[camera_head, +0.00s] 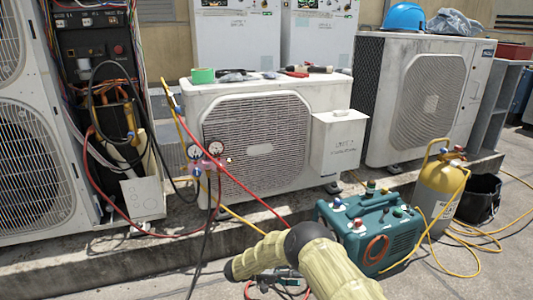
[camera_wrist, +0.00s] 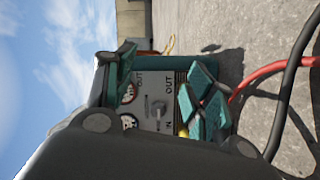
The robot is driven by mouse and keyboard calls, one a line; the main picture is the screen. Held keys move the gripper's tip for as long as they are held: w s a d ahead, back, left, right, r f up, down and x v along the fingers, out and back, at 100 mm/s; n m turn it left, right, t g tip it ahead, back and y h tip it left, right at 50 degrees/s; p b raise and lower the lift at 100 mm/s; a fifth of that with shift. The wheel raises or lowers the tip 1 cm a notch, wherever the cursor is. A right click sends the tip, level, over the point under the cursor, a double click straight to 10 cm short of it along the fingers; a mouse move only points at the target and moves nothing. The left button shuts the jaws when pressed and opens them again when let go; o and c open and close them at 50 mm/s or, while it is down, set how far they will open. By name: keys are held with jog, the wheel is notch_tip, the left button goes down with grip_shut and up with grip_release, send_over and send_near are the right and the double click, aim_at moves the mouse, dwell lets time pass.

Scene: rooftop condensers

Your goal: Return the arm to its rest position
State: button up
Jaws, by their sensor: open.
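My arm, in a pale yellow sleeve, comes in at the bottom middle of the head view. My gripper (camera_head: 277,277) shows there only in part, low and left of the teal machine (camera_head: 372,238), with the sleeve covering some of it. In the wrist view my gripper (camera_wrist: 160,90) has its two teal-padded fingers spread apart, with nothing held between them. Beyond the fingers is a panel (camera_wrist: 160,113) with a grey knob, two round gauges and OUT and IN labels. The wrist picture is turned sideways, with sky at the left.
A white condenser (camera_head: 258,140) with tools on top stands ahead. A manifold gauge set (camera_head: 205,155) hangs before it on hoses. An open electrical unit (camera_head: 105,120) is at left. A yellow cylinder (camera_head: 440,185) and black bucket (camera_head: 481,200) stand at right. Hoses (camera_head: 475,238) lie on the ground.

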jog(key=d+f+n+t+y+p, duration=0.2)
jog(key=d+f+n+t+y, duration=0.15)
jog(key=d+t, duration=0.4)
jog(key=s+d+f+n+t+y+p, duration=0.1)
jog(key=s+f+y, duration=0.1)
jog(key=s+y, duration=0.45)
jog(key=s+d+f+n+y+p, duration=0.1)
jog(key=s+f+y+p, duration=0.15)
jog(key=s, duration=0.75)
jog(key=s+d+r+m+g+y, duration=0.1)
jog(key=s+r+g, duration=0.2)
jog(key=s, duration=0.8)
jog(key=s+d+r+m+g+y+p, duration=0.1)
jog(key=s+r+g+y, duration=0.1)
jog(key=s, duration=0.8)
jog(key=s+d+r+m+g+y, duration=0.1)
jog(key=s+r+g, duration=0.2)
jog(key=s, duration=0.8)
notch_tip(320, 180, up, 38)
jog(key=p, duration=3.8)
jog(key=shift+a, duration=0.25)
jog(key=shift+s, duration=0.15)
